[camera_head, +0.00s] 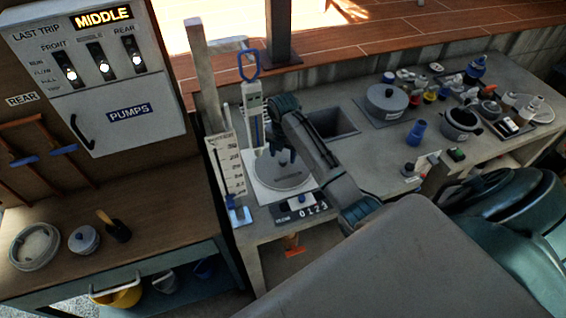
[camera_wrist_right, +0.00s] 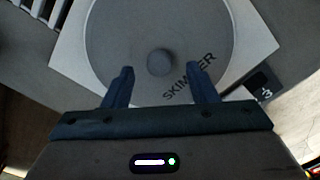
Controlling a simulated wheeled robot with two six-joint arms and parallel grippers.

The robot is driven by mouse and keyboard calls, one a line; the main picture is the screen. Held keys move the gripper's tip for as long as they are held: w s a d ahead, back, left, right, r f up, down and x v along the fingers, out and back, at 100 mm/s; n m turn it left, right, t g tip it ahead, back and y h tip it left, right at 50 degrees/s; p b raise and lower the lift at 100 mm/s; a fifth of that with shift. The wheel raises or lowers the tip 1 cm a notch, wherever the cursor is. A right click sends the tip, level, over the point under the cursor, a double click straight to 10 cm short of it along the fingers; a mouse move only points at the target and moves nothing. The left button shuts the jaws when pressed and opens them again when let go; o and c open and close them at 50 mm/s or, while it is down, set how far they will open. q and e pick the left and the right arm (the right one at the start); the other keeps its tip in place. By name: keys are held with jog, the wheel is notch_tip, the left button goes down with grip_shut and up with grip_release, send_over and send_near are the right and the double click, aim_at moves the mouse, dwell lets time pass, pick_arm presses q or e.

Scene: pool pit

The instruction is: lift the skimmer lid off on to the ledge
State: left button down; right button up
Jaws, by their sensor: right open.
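The skimmer lid (camera_head: 284,177) is a round grey disc seated in a pale square plate (camera_head: 262,196) on the bench, left of the middle in the head view. In the right wrist view the lid (camera_wrist_right: 120,40) carries the word SKIMMER and a round knob (camera_wrist_right: 160,62) at its centre. My right gripper (camera_head: 281,156) is above the lid, partly hiding it in the head view. Its two fingers (camera_wrist_right: 160,82) are open on either side of the knob's near side, with nothing between them. Whether they touch the lid cannot be told. My left gripper is not in view.
Pots and bottles (camera_head: 386,101) crowd the bench's right.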

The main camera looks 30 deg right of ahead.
aim_at(283, 159)
jog(key=shift+w+f, duration=0.1)
jog(key=shift+f, duration=0.95)
grip_shut()
jog(key=shift+r, duration=0.1)
notch_tip(283, 159, up, 7)
jog(key=b, duration=0.3)
jog(key=shift+d, duration=0.1)
jog(key=shift+r+p, duration=1.2)
jog(key=shift+r, duration=0.3)
